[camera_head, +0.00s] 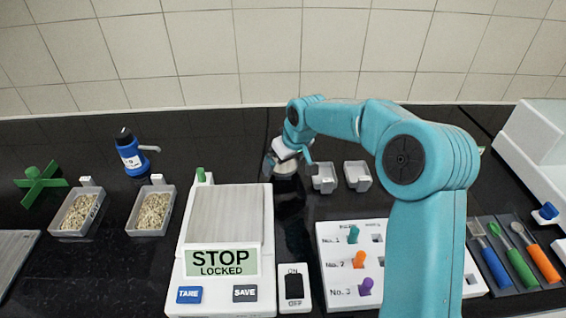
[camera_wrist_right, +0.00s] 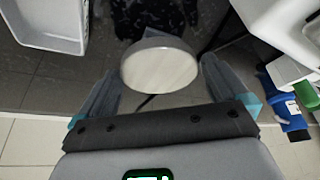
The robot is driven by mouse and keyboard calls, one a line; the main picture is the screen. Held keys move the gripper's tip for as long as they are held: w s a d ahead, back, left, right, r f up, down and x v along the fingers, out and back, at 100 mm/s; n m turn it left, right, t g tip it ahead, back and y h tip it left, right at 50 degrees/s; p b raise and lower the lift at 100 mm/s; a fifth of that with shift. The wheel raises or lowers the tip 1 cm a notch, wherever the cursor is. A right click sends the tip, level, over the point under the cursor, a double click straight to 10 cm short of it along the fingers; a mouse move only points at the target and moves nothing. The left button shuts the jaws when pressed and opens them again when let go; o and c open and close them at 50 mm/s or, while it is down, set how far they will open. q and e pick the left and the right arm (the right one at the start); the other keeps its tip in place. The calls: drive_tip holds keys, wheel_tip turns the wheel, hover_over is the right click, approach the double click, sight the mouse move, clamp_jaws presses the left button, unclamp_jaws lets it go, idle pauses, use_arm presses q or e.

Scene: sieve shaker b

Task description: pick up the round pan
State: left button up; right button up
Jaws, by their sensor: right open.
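The round pan (camera_wrist_right: 159,66) shows in the right wrist view as a pale, round, shallow piece with a light rim. It lies between the two fingers of my right gripper (camera_wrist_right: 160,72), with dark gaps on both sides. In the head view my right gripper (camera_head: 288,154) points down at the back middle of the black bench, and the pan (camera_head: 286,168) is just under it, partly hidden by the fingers. The right gripper is open. I cannot tell how far the fingers reach down past the rim. My left gripper is not in view.
A white balance (camera_head: 222,262) reading STOP LOCKED stands in front. Two small white trays (camera_head: 323,178) are right of the gripper. Grain trays (camera_head: 151,210) and a blue bottle (camera_head: 131,157) stand left. A peg board (camera_head: 335,240) and tools (camera_head: 520,255) are to the right.

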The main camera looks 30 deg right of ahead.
drive_tip(key=shift+x, duration=0.9)
drive_tip(key=shift+r, duration=0.1)
drive_tip(key=c, duration=0.8)
